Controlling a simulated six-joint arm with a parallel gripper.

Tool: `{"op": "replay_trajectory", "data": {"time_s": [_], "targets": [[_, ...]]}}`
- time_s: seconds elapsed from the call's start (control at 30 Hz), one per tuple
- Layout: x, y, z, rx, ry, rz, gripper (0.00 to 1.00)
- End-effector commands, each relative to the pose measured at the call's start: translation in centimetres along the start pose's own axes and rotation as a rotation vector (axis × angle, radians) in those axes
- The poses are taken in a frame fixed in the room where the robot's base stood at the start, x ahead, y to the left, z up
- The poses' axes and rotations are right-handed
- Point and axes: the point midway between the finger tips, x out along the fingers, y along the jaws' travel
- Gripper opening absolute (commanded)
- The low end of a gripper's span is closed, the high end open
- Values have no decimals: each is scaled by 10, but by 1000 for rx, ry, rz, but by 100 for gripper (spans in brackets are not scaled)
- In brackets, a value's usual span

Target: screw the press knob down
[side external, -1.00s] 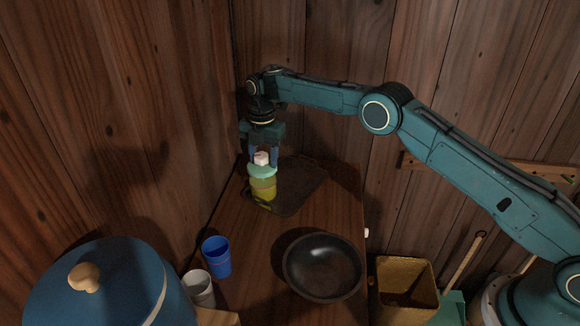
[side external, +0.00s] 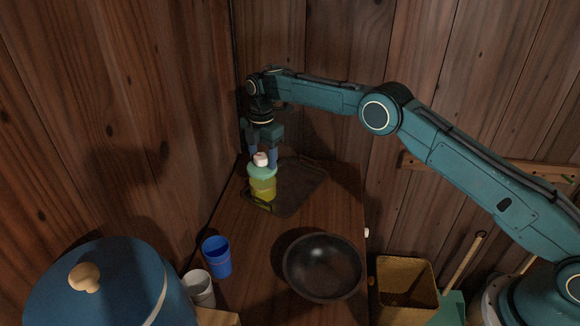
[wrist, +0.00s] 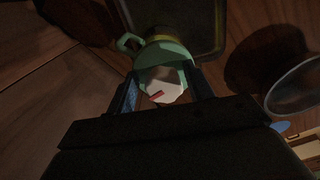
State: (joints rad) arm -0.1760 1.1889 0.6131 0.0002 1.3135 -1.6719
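The press (side external: 263,186) is a bottle-like thing with a yellow-green body and a pale green top. It stands upright on a dark tray (side external: 305,180). Its white knob (side external: 260,159) is at the top. In the wrist view the knob (wrist: 160,84) shows a red mark, with the green top (wrist: 165,52) around it. My gripper (side external: 263,158) points down over the press, one blue finger on each side of the knob. The wrist view shows the fingers apart, with green showing between them and the knob; the gripper looks open.
A black bowl (side external: 322,267), a blue cup (side external: 217,257) and a white cup (side external: 199,288) stand nearer the camera. A blue lidded pot (side external: 105,290) is at lower left. Wooden walls close in behind and on the left. A yellow bin (side external: 405,288) stands at right.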

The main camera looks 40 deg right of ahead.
Motion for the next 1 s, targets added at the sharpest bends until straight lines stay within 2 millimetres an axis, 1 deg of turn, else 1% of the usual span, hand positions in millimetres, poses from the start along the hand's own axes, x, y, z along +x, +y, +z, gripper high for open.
{"op": "replay_trajectory", "data": {"time_s": [0.03,0.33,0.47,1.0], "targets": [[15,-7,-5,-9,5,-35,58],[12,-8,-4,-10,5,-41,58],[6,-8,-3,-8,5,-41,58],[-38,-4,0,-3,3,-26,58]]}}
